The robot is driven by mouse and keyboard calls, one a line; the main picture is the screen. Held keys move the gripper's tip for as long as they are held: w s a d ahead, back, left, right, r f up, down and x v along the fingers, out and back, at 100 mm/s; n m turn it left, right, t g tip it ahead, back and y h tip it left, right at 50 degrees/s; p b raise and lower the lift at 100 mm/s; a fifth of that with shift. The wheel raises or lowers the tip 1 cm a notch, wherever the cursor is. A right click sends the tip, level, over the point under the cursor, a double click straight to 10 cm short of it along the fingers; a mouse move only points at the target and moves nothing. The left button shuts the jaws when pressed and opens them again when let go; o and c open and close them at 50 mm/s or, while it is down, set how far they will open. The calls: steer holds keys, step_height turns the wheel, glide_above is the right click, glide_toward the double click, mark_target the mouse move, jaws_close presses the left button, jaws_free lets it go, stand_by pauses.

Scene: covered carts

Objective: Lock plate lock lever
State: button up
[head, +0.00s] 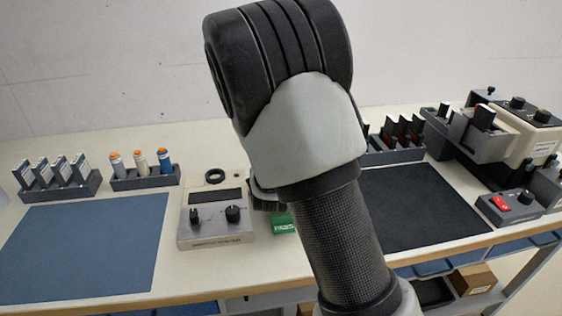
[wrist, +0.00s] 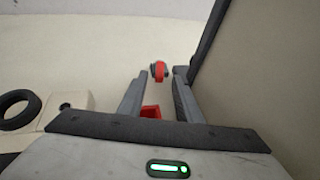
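No part is clearly identifiable as the plate lock lever. In the wrist view, a small red part with dark sides (wrist: 159,71) shows at the tips of my gripper (wrist: 161,76). A second red piece (wrist: 150,112) shows lower down between the fingers. I cannot tell whether either is the lever. The two fingers stand apart with a gap between them, and no grip on anything is visible. In the head view my arm hides the gripper and the middle of the bench behind it.
In the head view, a control box with knobs (head: 215,222) stands left of my arm, a green box (head: 283,223) beside it. A blue mat (head: 85,245) and a dark mat (head: 425,210) lie bare. A cream machine (head: 525,130) stands at right. A dark ring (wrist: 17,108) shows in the wrist view.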

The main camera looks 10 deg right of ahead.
steer(key=shift+x, duration=1.45)
steer(key=shift+c, duration=0.4)
jaws_close()
steer(key=b, duration=0.2)
steer(key=f+b, duration=0.1)
steer(key=b, duration=0.2)
steer(key=shift+s+d+f+y, duration=0.15)
steer(key=shift+d+y, duration=0.1)
steer(key=shift+y, duration=0.15)
steer(key=n+b, duration=0.1)
steer(key=b, duration=0.2)
steer(key=shift+d+y, duration=0.15)
steer(key=shift+y, duration=0.25)
steer(key=shift+r+b, duration=0.35)
steer(key=shift+b, duration=0.25)
steer(key=shift+r+n, duration=0.15)
steer(key=shift+n, duration=0.15)
